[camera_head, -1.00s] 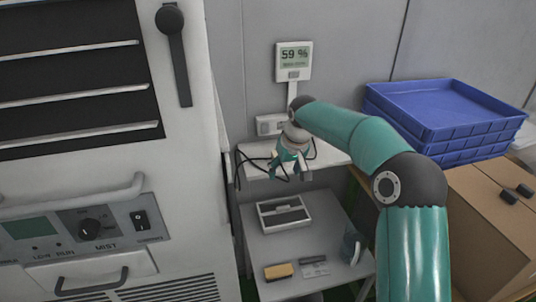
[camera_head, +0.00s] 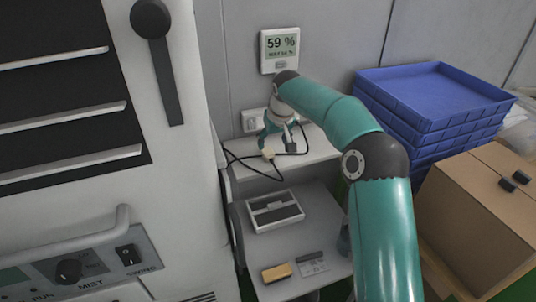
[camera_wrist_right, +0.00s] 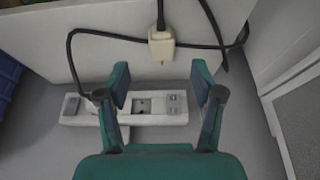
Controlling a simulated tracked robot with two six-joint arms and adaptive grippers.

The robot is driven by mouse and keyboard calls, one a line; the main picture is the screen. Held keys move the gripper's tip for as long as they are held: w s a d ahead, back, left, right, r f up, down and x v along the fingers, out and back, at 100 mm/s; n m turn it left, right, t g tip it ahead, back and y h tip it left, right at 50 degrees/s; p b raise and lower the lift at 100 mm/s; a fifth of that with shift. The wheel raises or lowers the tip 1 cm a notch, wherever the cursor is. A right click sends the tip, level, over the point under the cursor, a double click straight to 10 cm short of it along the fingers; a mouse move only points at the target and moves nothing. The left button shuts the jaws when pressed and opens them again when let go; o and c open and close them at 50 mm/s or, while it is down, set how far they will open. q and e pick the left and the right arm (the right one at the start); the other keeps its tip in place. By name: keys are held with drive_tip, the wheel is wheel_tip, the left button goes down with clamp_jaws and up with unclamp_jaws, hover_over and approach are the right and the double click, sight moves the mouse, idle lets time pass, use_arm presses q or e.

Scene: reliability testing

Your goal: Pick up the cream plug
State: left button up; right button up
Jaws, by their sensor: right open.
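In the head view the cream plug (camera_head: 268,154) shows just under the gripper. My right gripper (camera_wrist_right: 160,84) is open and empty, its fingers spread left and right. The plug lies beyond the fingertips, between their lines, apart from both. In the head view the right gripper (camera_head: 277,143) is above the upper shelf, near the wall. My left gripper is not in view.
A white socket strip (camera_wrist_right: 140,108) with a dark plug in its left end is on the wall. Black cables loop around the shelf (camera_head: 315,150). Blue trays (camera_head: 430,95) stand right; a white cabinet (camera_head: 185,190) stands left.

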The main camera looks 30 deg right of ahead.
drive_tip(key=shift+x, duration=1.2)
drive_tip(key=shift+p+x, duration=0.9)
drive_tip(key=shift+x, duration=1.75)
drive_tip(key=shift+a, duration=0.15)
drive_tip(key=c, duration=1.2)
drive_tip(key=shift+r, duration=0.1)
drive_tip(key=shift+c, duration=0.2)
drive_tip(key=shift+r, duration=0.5)
wheel_tip(320, 180, up, 11)
drive_tip(key=p, duration=0.1)
wheel_tip(320, 180, up, 8)
drive_tip(key=p, duration=0.5)
hover_over(269, 153)
